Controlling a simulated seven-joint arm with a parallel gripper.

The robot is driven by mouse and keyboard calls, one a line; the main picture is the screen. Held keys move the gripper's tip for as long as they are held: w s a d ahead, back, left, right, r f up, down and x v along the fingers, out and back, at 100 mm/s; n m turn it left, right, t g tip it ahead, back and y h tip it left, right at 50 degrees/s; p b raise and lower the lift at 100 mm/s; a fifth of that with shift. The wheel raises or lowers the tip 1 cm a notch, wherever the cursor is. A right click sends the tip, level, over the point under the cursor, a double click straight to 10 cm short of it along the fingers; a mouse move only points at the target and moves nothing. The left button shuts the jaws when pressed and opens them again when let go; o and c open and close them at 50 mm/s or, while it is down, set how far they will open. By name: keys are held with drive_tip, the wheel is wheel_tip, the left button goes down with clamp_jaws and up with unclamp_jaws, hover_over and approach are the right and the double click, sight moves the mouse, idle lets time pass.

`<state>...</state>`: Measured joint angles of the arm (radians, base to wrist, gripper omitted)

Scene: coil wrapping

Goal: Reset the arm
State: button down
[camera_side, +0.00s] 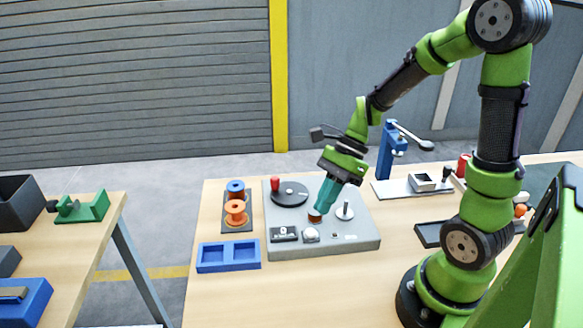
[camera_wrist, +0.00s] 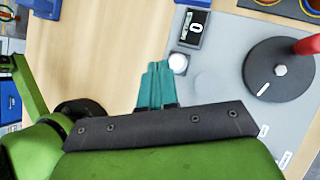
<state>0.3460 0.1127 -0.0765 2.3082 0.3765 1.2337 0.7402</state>
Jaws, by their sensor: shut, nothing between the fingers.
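My gripper (camera_side: 318,212) hangs tilted over the grey winding machine (camera_side: 350,240), between its black crank disc (camera_side: 290,194) and its upright post (camera_side: 345,207). Its teal fingers are together and empty. A small brown-orange patch shows at the fingertips in the side view; I cannot tell what it is. In the wrist view the shut fingers (camera_wrist: 156,66) point beside the white button (camera_wrist: 178,63). The counter (camera_wrist: 195,28) there reads 0. The crank disc (camera_wrist: 278,69) with its red knob (camera_wrist: 308,45) lies to the right.
A blue two-compartment tray (camera_side: 229,269) lies empty at the front left. An orange spool (camera_side: 235,212) and a blue spool (camera_side: 236,187) stand behind it. A blue lever press (camera_side: 387,150) stands at the back right. A green fixture (camera_side: 85,209) is on the separate left table.

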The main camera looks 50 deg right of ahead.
drive_tip(key=s+a+r+n+t+h, duration=0.1)
drive_tip(key=s+r+n+t+h, duration=0.1)
drive_tip(key=r+n, duration=0.4)
drive_tip(key=s+a+r+n+t+h, duration=0.2)
drive_tip(key=r+n, duration=0.5)
drive_tip(key=n, duration=0.5)
drive_tip(key=shift+s+a+n+t+h, duration=0.25)
drive_tip(key=shift+t+h, duration=0.35)
drive_tip(key=shift+t, duration=0.5)
